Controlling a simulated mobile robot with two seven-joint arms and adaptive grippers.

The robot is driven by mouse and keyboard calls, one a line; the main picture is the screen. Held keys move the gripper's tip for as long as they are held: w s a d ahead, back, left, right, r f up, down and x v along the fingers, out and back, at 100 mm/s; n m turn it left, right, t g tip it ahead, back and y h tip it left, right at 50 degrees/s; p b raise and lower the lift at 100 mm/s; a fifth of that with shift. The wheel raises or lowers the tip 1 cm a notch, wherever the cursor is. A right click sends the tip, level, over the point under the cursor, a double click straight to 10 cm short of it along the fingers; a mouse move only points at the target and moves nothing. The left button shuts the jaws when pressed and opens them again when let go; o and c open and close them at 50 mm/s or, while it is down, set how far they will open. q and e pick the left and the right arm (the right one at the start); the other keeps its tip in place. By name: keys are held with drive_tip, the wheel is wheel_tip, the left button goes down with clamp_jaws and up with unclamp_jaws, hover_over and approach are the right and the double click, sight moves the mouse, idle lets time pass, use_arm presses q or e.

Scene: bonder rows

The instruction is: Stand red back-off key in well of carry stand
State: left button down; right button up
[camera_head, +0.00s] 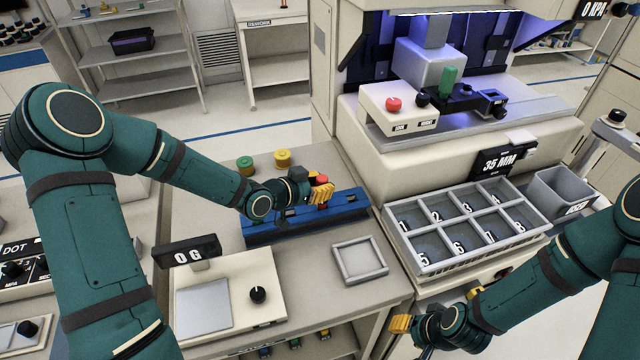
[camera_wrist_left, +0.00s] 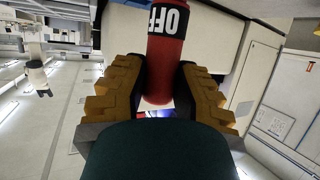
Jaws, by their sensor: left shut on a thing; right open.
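The red back-off key (camera_wrist_left: 165,65), a red cylinder with a black band lettered "OFF", is between the yellow fingers of my left gripper (camera_wrist_left: 157,95) in the left wrist view. In the head view my left gripper (camera_head: 320,194) is shut on it, over the blue carry stand (camera_head: 268,234). My right gripper (camera_head: 437,308) is open and empty, in front of the numbered tray.
A green knob-like piece (camera_head: 245,163) and a yellow one (camera_head: 282,158) stand behind the stand. A scale (camera_head: 232,298) reading "0 G" and a small empty tray (camera_head: 360,262) are in front. The numbered tray (camera_head: 468,254) and a grey bin (camera_head: 562,193) are right.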

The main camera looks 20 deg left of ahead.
idle(0.4)
use_arm(q)
drive_tip(key=c, duration=0.8)
unclamp_jaws()
drive_tip(key=shift+o, duration=0.2)
drive_tip(key=v, duration=1.2)
drive_tip(key=shift+r, duration=0.1)
